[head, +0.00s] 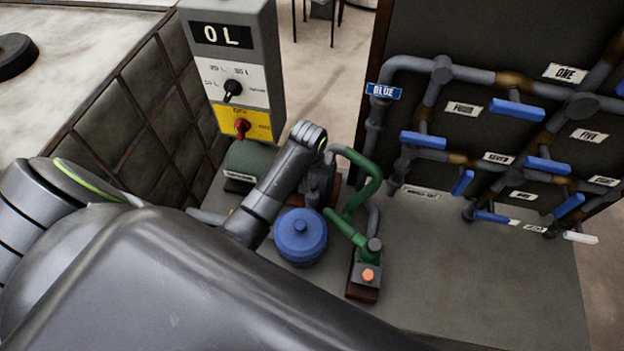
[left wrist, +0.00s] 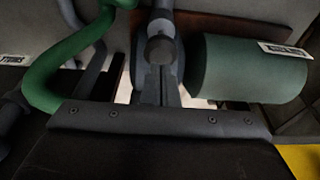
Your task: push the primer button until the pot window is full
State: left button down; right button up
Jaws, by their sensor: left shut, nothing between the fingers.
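The pot with a blue lid (head: 300,236) stands on the floor plate in the middle of the head view; I see no window on it from above. An orange button (head: 368,275) sits on a small grey housing in front of the green pipe (head: 368,190), right of the pot; I cannot read any label on it. My left gripper (left wrist: 158,88) is shut and empty, pointing down between the green pipe and the green motor in the left wrist view (left wrist: 245,68). In the head view it is partly hidden below my wrist, behind the pot. My right gripper is out of view.
A control box (head: 235,70) with a display reading 0 L, a black selector and a red switch stands behind the motor (head: 248,165). A dark panel of grey pipes with blue valve handles (head: 423,140) stands right. The floor plate (head: 480,290) right of the button is clear.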

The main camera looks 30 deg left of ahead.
aim_at(312, 182)
pick_arm(q)
jog(key=shift+f, duration=0.1)
jog(key=shift+f+b, duration=1)
jog(key=shift+f, duration=1)
notch_tip(312, 182, up, 2)
jog(key=p, duration=0.3)
jog(key=shift+r, duration=0.9)
